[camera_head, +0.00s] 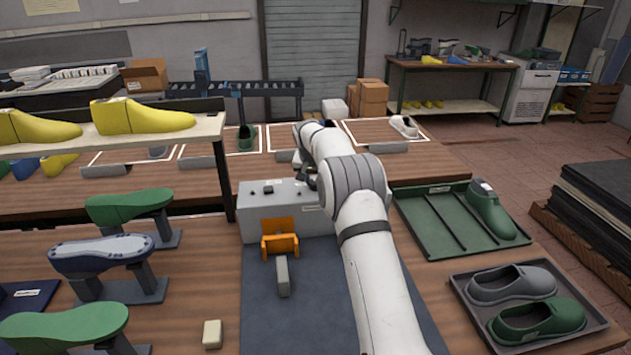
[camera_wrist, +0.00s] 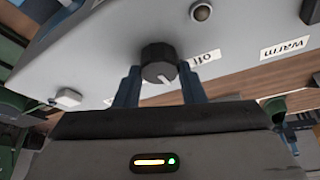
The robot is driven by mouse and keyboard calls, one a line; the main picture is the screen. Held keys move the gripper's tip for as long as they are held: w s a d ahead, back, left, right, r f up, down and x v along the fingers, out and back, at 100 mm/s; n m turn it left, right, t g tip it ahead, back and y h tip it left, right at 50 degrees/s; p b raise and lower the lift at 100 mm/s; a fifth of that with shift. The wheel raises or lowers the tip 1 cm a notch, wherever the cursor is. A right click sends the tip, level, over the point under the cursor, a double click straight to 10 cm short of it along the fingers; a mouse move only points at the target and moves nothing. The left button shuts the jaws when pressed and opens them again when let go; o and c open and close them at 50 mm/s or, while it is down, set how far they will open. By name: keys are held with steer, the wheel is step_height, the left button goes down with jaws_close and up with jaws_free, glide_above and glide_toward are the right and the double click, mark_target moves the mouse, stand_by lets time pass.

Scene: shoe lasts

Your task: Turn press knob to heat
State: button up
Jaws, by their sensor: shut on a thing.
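The press (camera_head: 262,218) is a grey box on the near table, with an orange part on its front. In the wrist view its pale panel (camera_wrist: 95,60) fills much of the upper picture. The dark round knob (camera_wrist: 158,62) has a white pointer mark near its lower right edge. My gripper (camera_wrist: 159,78) is shut on the knob, one blue-grey finger on each side. An "off" label (camera_wrist: 206,58) is right of the knob, and a "warm" label (camera_wrist: 284,48) is farther right. No "heat" label shows. In the head view my arm hides the knob.
A green tray (camera_head: 420,222) with a green shoe and a dark tray (camera_head: 470,295) with two shoes lie right of my arm. Shoe forms on stands (camera_head: 125,205) are at left, below a shelf (camera_head: 150,135) with yellow lasts. A dark mat (camera_head: 265,320) lies before the press.

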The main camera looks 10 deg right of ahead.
steer(key=m+h, duration=0.1)
steer(key=m, duration=0.2)
steer(key=shift+a, duration=0.1)
steer(key=m+g+p, duration=0.1)
steer(key=m, duration=0.1)
steer(key=shift+r+m+h+p, duration=0.1)
steer(key=shift+m+h+p, duration=0.2)
steer(key=shift+p, duration=0.05)
steer(key=shift+r+m+g+p, duration=0.1)
steer(key=shift+m+g+p, duration=0.4)
steer(key=shift+m+p, duration=0.6)
steer(key=shift+m+g+h+p, duration=0.3)
steer(key=shift+m+h+p, duration=0.1)
steer(key=shift+m+p, duration=0.6)
steer(key=o, duration=1)
steer(key=shift+f, duration=0.2)
